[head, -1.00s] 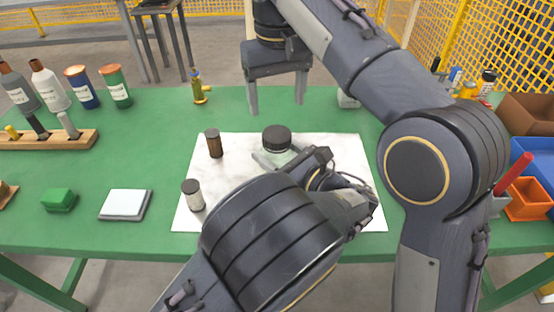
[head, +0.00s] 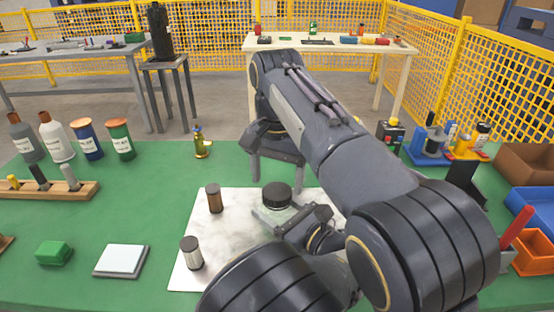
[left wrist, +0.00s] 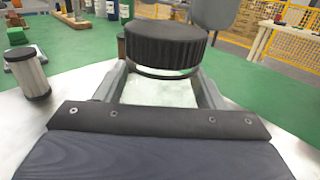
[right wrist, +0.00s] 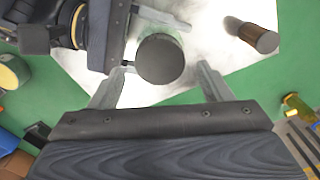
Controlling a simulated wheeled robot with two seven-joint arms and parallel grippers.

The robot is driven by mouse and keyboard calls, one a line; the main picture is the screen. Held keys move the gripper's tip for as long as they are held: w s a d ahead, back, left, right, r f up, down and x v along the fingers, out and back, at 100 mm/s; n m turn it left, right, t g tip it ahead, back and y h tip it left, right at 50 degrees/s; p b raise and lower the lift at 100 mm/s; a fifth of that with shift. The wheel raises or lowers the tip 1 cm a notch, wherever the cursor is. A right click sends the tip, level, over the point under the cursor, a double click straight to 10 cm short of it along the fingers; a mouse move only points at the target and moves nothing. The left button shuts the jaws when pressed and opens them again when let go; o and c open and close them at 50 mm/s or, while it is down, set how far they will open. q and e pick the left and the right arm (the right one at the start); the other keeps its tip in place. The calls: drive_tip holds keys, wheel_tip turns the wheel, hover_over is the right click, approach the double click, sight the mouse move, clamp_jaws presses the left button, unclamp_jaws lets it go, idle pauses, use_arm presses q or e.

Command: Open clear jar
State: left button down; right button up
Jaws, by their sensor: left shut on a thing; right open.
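The clear jar (head: 270,214) stands upright on the white marbled mat (head: 193,268) with its black ribbed lid (head: 277,194) on top. My left gripper (left wrist: 160,76) is shut around the jar's clear body below the lid. The lid stands above the fingers in the left wrist view (left wrist: 165,45). My right gripper (head: 277,178) is open and empty, pointing down over the jar. In the right wrist view the round lid top (right wrist: 160,60) shows between its spread fingertips, apart from them. My arms hide the mat's right part.
A brown bottle (head: 214,200) and a clear dark-capped vial (head: 191,254) stand left of the jar. A white pad (head: 120,260) and green block (head: 54,252) lie farther left. Bins (head: 533,252) stand at the right.

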drive_tip(key=shift+f, duration=1.5)
drive_tip(key=shift+c, duration=0.3)
drive_tip(key=c, duration=0.9)
drive_tip(key=n, duration=0.3)
drive_tip(key=shift+n, duration=0.3)
drive_tip(key=shift+c, duration=0.2)
drive_tip(key=n, duration=0.6)
drive_tip(key=shift+r, duration=0.15)
drive_tip(key=shift+r, duration=1)
